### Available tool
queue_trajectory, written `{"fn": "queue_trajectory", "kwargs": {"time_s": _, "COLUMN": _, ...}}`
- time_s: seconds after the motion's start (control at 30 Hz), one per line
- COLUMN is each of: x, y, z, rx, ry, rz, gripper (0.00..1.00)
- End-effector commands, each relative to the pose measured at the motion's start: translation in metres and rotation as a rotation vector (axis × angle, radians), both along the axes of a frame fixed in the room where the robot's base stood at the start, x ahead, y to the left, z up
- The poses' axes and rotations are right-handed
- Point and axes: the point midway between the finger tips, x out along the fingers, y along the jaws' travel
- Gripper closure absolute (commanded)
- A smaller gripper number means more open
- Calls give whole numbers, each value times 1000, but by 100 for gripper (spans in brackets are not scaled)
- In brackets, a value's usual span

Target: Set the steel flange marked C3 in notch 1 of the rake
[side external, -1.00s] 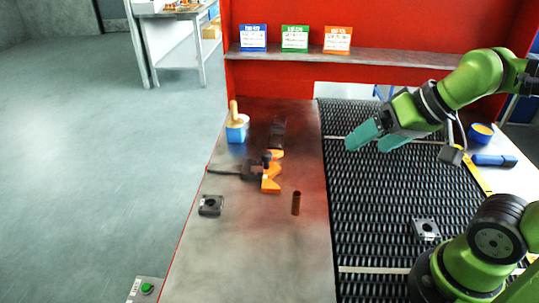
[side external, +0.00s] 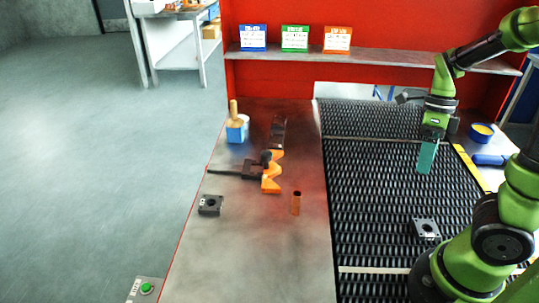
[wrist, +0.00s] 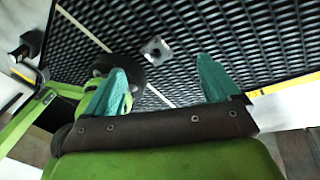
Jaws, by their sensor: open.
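A steel flange (side external: 426,229), a square plate with a round hole, lies on the mesh belt at the right. It also shows in the wrist view (wrist: 156,50), beyond and between my fingertips. A darker square flange (side external: 210,205) lies on the steel table at the left. I cannot read the mark on either one. The orange notched piece (side external: 272,180) on the table looks like the rake; its notch numbers are not legible. My gripper (side external: 426,172) points down above the belt, behind the belt flange and apart from it. In the wrist view its teal fingers (wrist: 160,72) are spread and empty.
A dark clamp-like tool (side external: 238,172) touches or adjoins the rake. A blue-and-white container (side external: 237,130) stands behind. The belt (side external: 370,200) around the flange is clear. A shelf (side external: 380,57) crosses the back.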

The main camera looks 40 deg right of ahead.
Motion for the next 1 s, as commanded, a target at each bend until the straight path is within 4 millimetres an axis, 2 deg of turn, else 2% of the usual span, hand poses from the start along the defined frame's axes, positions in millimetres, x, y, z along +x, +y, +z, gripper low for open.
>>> {"fn": "queue_trajectory", "kwargs": {"time_s": 0.1, "x": -16, "y": -16, "z": 6, "rx": -78, "ry": 154, "rz": -401, "gripper": 11}}
{"fn": "queue_trajectory", "kwargs": {"time_s": 0.2, "x": -25, "y": -22, "z": 12, "rx": -125, "ry": 241, "rz": -670, "gripper": 11}}
{"fn": "queue_trajectory", "kwargs": {"time_s": 0.33, "x": -28, "y": -19, "z": 16, "rx": -159, "ry": 311, "rz": -873, "gripper": 11}}
{"fn": "queue_trajectory", "kwargs": {"time_s": 0.47, "x": -29, "y": -16, "z": 15, "rx": -172, "ry": 339, "rz": -958, "gripper": 11}}
{"fn": "queue_trajectory", "kwargs": {"time_s": 0.57, "x": -32, "y": -13, "z": 5, "rx": -175, "ry": 344, "rz": -970, "gripper": 11}}
{"fn": "queue_trajectory", "kwargs": {"time_s": 1.0, "x": -56, "y": 12, "z": -77, "rx": -174, "ry": 344, "rz": -968, "gripper": 11}}
